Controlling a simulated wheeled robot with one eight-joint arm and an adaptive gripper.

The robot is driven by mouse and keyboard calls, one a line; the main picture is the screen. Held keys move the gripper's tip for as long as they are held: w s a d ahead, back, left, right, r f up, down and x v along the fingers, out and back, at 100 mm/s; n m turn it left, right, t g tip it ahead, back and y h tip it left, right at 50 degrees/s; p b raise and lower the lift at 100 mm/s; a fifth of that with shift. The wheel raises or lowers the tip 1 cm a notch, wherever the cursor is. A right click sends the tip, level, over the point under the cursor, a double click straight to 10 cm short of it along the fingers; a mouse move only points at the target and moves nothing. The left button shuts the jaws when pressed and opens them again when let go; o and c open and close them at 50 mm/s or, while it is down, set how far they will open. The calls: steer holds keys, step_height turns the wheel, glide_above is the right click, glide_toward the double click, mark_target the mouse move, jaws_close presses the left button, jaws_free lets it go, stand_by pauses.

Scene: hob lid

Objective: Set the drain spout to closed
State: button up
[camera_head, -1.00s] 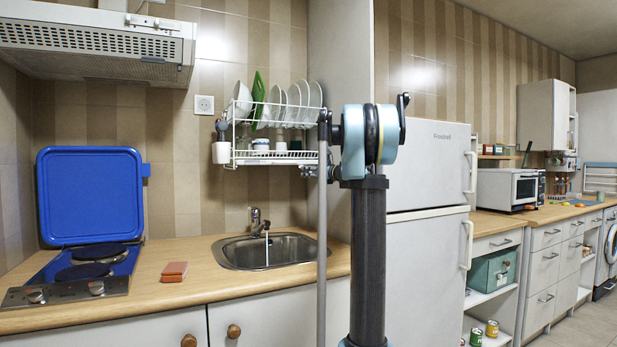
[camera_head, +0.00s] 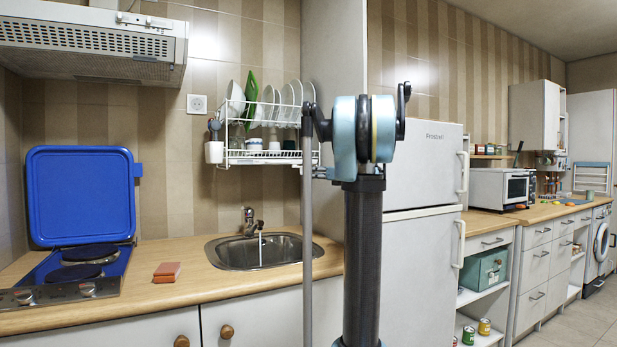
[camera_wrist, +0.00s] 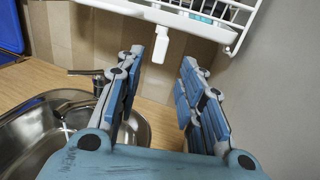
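In the wrist view, a small white spout (camera_wrist: 161,45) hangs down from the front edge of the white dish rack (camera_wrist: 205,18). I take it for the drain spout. My gripper (camera_wrist: 163,60) is open, with blue-grey fingers spread on both sides of the view. The spout appears in the gap between the fingertips, with no visible contact; how far beyond them it lies is hard to tell. In the head view, the rack (camera_head: 266,153) hangs on the tiled wall above the sink, but my arm covers its right end and I cannot make out the spout.
The steel sink (camera_head: 225,252) with its tap (camera_head: 250,222) lies below the rack. A white fridge (camera_head: 425,165) stands to the right. A blue lid (camera_head: 80,195) stands open over the hob (camera_head: 65,290). An orange-red sponge (camera_head: 167,272) lies on the wooden counter.

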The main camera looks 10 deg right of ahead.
steer(key=shift+v, duration=1.35)
steer(key=shift+c, duration=0.2)
